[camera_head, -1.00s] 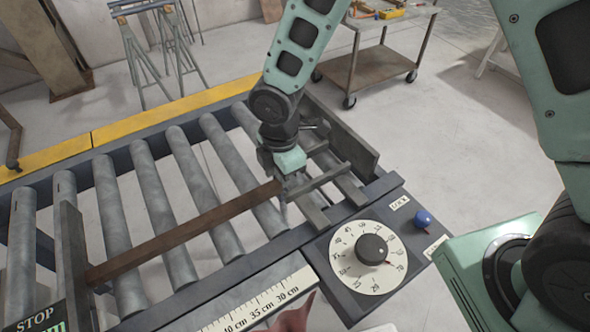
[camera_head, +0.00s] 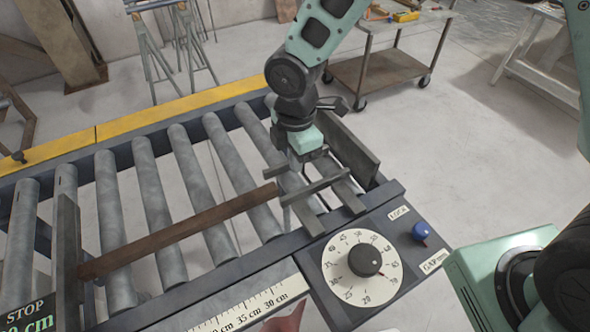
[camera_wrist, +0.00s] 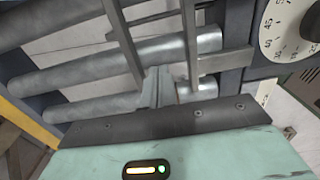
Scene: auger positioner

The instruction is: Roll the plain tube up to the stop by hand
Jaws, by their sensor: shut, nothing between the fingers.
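The plain tube (camera_head: 185,231) is a long rust-brown bar lying across the grey rollers. Its left end lies at the upright stop plate (camera_head: 69,255); I cannot tell whether they touch. Its right end is free, just left of my gripper (camera_head: 294,166). My gripper is shut and empty, pointing down near the right-hand end of the roller bed, apart from the tube. In the wrist view my closed fingers (camera_wrist: 158,76) show above the rollers. The tube is not clearly visible there.
A grey bar frame (camera_head: 318,190) crosses the bed beside my gripper. A panel with a dial (camera_head: 364,261) and a blue knob (camera_head: 421,231) stands at front right. A scale (camera_head: 250,307) runs along the front edge. A yellow rail (camera_head: 180,110) borders the far side.

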